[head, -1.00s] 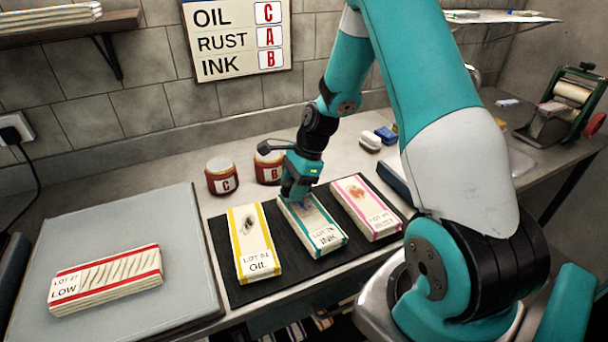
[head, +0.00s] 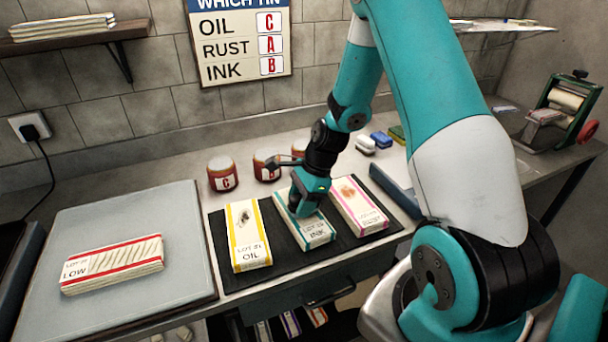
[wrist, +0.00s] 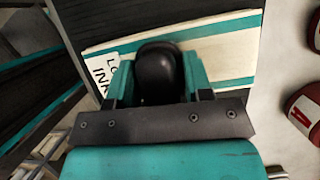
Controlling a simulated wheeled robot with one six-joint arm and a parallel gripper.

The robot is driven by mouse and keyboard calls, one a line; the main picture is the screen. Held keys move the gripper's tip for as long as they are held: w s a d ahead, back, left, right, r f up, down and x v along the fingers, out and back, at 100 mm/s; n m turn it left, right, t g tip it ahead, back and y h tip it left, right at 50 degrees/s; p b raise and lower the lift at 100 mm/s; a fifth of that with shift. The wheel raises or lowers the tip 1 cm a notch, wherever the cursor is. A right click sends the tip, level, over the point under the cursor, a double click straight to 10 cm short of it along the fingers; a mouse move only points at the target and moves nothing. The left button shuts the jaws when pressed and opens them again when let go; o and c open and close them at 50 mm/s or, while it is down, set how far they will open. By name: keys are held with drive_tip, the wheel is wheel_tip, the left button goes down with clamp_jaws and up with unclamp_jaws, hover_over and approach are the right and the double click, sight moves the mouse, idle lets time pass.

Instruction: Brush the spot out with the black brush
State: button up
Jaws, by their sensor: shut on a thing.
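The folded cloth with teal edges (head: 318,237), labelled INK, lies in the middle of the dark mat (head: 280,273). My gripper (head: 304,206) is low over its middle, close to the label. In the wrist view my gripper (wrist: 158,98) is shut on the black brush (wrist: 156,68), whose rounded dark end shows between the fingers. The brush's bristles and any spot on this cloth are hidden under the gripper, so I cannot tell whether they touch.
The OIL cloth (head: 247,247) with a dark spot lies left; a pink-edged cloth (head: 360,209) with a rusty spot lies right. Tins C (head: 222,176) and B (head: 266,167) stand behind. A LOW cloth (head: 113,265) lies on the grey board (head: 180,225). A sign (head: 240,45) hangs above.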

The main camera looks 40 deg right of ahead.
drive_tip(key=shift+w+r+p, duration=0.1)
drive_tip(key=shift+r+p, duration=2.8)
drive_tip(key=shift+r, duration=1.05)
drive_tip(key=shift+f, duration=0.1)
